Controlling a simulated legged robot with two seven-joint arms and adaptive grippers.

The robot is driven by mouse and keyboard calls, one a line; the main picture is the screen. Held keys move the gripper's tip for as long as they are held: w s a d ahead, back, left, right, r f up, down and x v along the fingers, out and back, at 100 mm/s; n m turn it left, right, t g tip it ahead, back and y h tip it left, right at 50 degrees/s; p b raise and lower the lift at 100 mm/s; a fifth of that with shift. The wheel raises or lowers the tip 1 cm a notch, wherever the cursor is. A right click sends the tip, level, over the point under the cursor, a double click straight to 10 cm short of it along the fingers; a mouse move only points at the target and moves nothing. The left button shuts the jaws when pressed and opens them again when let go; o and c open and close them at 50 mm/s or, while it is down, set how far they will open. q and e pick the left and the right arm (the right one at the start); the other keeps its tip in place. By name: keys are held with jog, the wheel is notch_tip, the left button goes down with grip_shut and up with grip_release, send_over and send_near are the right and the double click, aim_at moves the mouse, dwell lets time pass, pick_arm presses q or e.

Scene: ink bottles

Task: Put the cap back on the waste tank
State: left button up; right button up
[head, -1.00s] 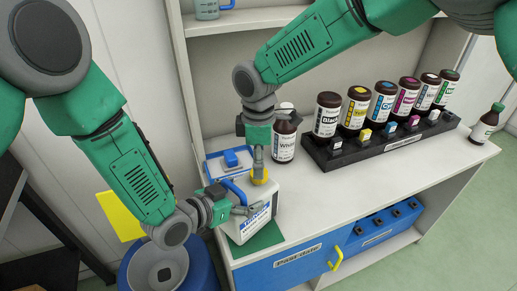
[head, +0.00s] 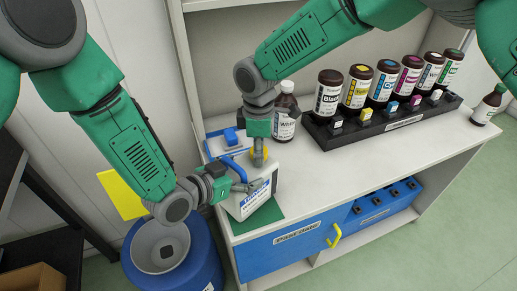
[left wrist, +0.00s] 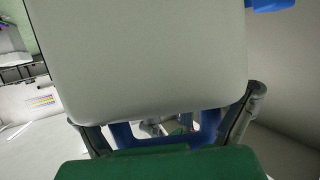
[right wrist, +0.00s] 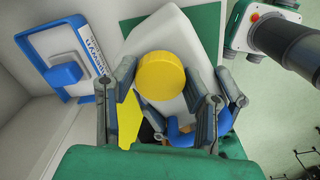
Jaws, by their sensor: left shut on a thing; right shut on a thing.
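The white waste tank (head: 256,201) stands on a green mat at the left end of the counter. My left gripper (head: 243,187) is shut on its blue handle; the left wrist view shows the tank's pale wall (left wrist: 140,60) and parts of the blue handle (left wrist: 125,135). My right gripper (head: 259,160) points down over the tank's top, shut on the yellow cap (head: 265,152). In the right wrist view the cap (right wrist: 162,76) is between the fingers, over the tank's top (right wrist: 165,35). The cap hides the neck, so I cannot tell whether it is seated.
A blue-rimmed white item (right wrist: 72,72) is close behind the tank. A brown-and-white bottle (head: 285,115) stands to the right, then a black rack (head: 385,131) with several ink bottles. A blue bin (head: 205,264) is on the floor below left. The front middle counter is clear.

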pick_arm(q)
jog(key=shift+d, duration=0.1)
pick_arm(e)
jog(key=m, duration=0.3)
jog(key=shift+w, duration=0.1)
pick_arm(q)
jog(key=shift+s, duration=0.1)
pick_arm(e)
jog(key=m, duration=0.5)
jog(key=o, duration=1.3)
pick_arm(q)
jog(key=shift+r, duration=0.1)
pick_arm(e)
jog(key=shift+r, duration=2.3)
jog(key=shift+c, duration=0.6)
